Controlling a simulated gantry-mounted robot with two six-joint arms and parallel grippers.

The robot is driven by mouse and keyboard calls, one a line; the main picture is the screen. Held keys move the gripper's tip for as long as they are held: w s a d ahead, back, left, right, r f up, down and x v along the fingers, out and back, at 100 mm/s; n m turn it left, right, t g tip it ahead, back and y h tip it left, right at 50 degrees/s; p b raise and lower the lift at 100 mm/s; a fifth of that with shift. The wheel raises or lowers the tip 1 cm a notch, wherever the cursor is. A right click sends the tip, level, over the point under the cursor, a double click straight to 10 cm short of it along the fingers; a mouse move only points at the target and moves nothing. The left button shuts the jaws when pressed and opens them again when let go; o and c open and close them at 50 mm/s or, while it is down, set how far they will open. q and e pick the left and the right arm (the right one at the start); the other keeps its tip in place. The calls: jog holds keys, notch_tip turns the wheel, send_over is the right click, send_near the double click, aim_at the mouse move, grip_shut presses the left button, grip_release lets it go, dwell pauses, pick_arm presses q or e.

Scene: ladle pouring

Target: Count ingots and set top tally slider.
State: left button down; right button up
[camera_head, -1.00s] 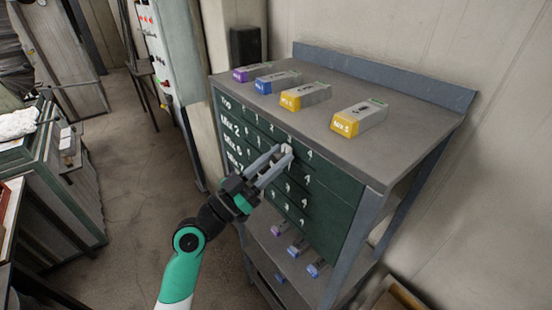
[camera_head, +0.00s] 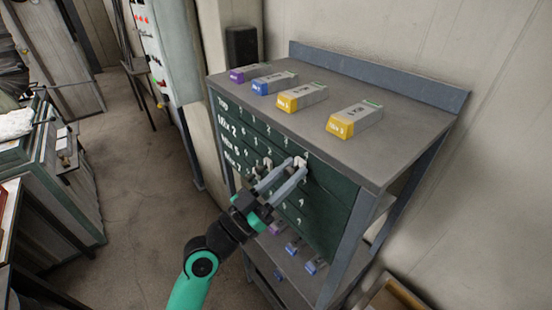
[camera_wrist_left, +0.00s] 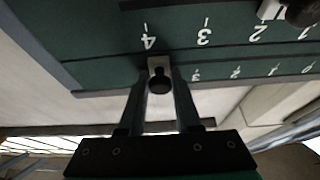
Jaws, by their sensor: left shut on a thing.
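A green tally board (camera_head: 325,205) fronts the shelf unit, with white-numbered rows; the top row is labelled Top. My left gripper (camera_head: 299,165) is shut on the pale top tally slider (camera_head: 301,159) near the row's right end. In the left wrist view, the gripper (camera_wrist_left: 160,85) has its fingers on either side of the slider (camera_wrist_left: 158,64), left of the row's 3, about where a 4 belongs; the mark there is hidden. On the shelf top lie a purple-ended ingot (camera_head: 248,72), a blue-ended one (camera_head: 274,82), and two yellow-ended ones (camera_head: 302,97) (camera_head: 354,120). My right gripper is not in view.
Another pale slider (camera_head: 267,164) sits on a lower row, also seen in the left wrist view (camera_wrist_left: 270,9). More ingots (camera_head: 293,246) lie on the lower shelf (camera_head: 285,285). The shelf's right post (camera_head: 345,250) stands close by. Open floor (camera_head: 130,220) lies to the left.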

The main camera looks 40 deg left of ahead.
pick_arm(q)
jog(key=shift+s+d+r, duration=0.1)
jog(key=shift+d, duration=0.5)
jog(key=c, duration=0.6)
grip_release()
jog(key=shift+d, duration=0.15)
